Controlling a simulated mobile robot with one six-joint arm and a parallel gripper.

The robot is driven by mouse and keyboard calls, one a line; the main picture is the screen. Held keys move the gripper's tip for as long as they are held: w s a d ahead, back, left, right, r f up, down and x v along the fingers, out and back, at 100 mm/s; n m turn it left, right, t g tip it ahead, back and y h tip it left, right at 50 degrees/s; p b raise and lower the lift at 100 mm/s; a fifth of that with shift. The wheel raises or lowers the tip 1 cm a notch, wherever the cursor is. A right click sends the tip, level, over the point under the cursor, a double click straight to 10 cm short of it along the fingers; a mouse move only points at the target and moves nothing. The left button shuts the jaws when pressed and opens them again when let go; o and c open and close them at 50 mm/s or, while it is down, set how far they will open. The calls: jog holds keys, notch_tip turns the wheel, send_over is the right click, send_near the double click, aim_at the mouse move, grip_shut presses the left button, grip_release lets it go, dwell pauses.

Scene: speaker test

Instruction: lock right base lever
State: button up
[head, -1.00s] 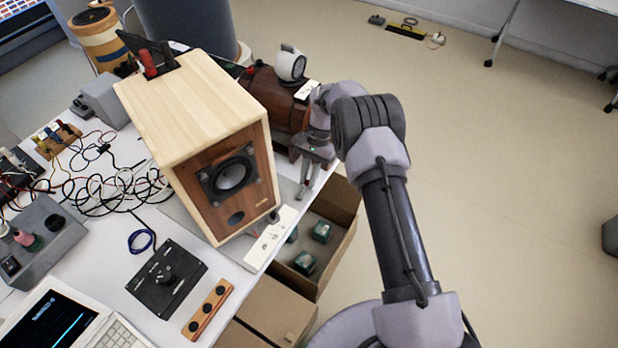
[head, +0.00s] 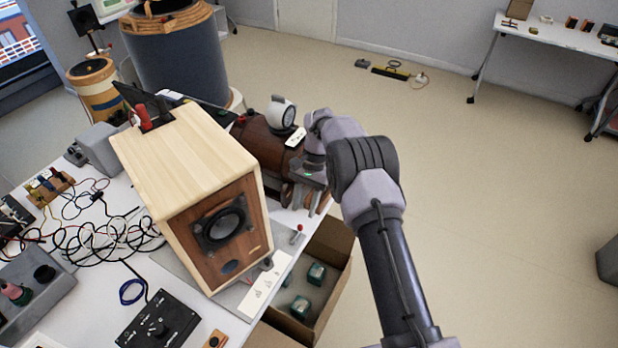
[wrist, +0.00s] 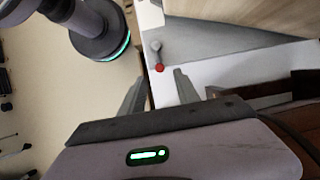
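The right base lever (head: 297,234), a short grey arm with a red ball tip, stands at the right side of the grey base plate under the wooden speaker (head: 190,160). In the wrist view the lever (wrist: 156,54) shows beyond the fingertips, with its red ball towards my gripper. My gripper (head: 305,205) is above and behind the lever in the head view, fingers pointing down. In the wrist view my gripper (wrist: 160,84) is open and empty, its two fingers apart. The lever lies roughly in line with the gap and appears untouched.
An open cardboard box (head: 338,270) with green blocks sits below the table edge. Tangled cables (head: 100,235) and a black control box (head: 158,328) lie left of the speaker.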

jog(key=p+v, duration=0.3)
jog(key=v, duration=0.8)
jog(key=shift+a+r, duration=0.1)
notch_tip(320, 180, up, 12)
jog(key=s+d+t, duration=0.1)
jog(key=t, duration=0.1)
jog(key=s+d+r+n+t+b, duration=0.2)
jog(key=s+r+t, duration=0.1)
jog(key=s+r, duration=0.9)
jog(key=s+f+t+b, duration=0.1)
jog(key=s+f+t, duration=0.1)
jog(key=s, duration=0.9)
jog(key=s+d+f+t+b, duration=0.1)
jog(key=s+t, duration=0.1)
jog(key=s, duration=0.9)
jog(key=shift+s+f+t+h, duration=0.2)
jog(key=shift+f+t+h, duration=0.1)
jog(key=shift+f, duration=0.1)
